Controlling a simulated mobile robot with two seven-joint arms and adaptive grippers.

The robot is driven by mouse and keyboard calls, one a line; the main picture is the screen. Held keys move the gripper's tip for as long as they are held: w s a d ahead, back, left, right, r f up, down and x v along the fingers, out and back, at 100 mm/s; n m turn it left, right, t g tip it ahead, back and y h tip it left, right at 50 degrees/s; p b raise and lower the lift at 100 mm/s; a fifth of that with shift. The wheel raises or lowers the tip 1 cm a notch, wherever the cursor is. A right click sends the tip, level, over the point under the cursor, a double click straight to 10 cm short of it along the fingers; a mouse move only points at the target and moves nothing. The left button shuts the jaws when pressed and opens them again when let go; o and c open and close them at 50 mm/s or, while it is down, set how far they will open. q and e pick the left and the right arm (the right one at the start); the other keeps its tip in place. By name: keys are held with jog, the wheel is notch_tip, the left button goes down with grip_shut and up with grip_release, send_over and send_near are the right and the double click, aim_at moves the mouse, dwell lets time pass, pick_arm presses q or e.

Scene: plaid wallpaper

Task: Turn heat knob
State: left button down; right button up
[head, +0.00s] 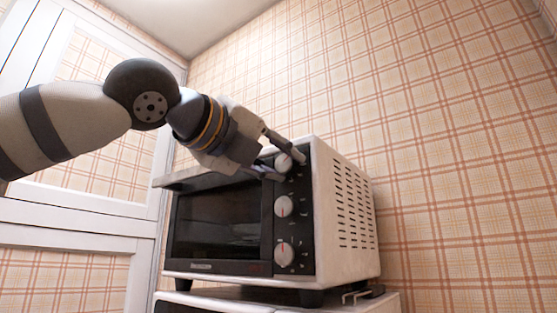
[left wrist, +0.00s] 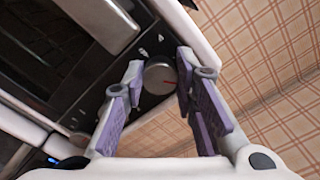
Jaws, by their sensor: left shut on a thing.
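A white toaster oven (head: 345,240) with a dark front has a column of three round knobs on the right of its front. The top knob (head: 283,163) is partly covered by my left gripper (head: 285,166), whose fingers are on either side of it. My right gripper is not in view.
The oven's dark glass door (head: 218,222) is to the left of the knobs. The oven stands on a white surface (head: 230,302). A plaid wall (head: 450,150) is behind, and a white panelled frame (head: 75,215) stands at the left. The space right of the oven is clear.

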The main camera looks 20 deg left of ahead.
pick_arm(q)
jog(key=shift+n, duration=0.6)
jog(key=c, duration=1.3)
grip_release()
jog(key=v, duration=1.2)
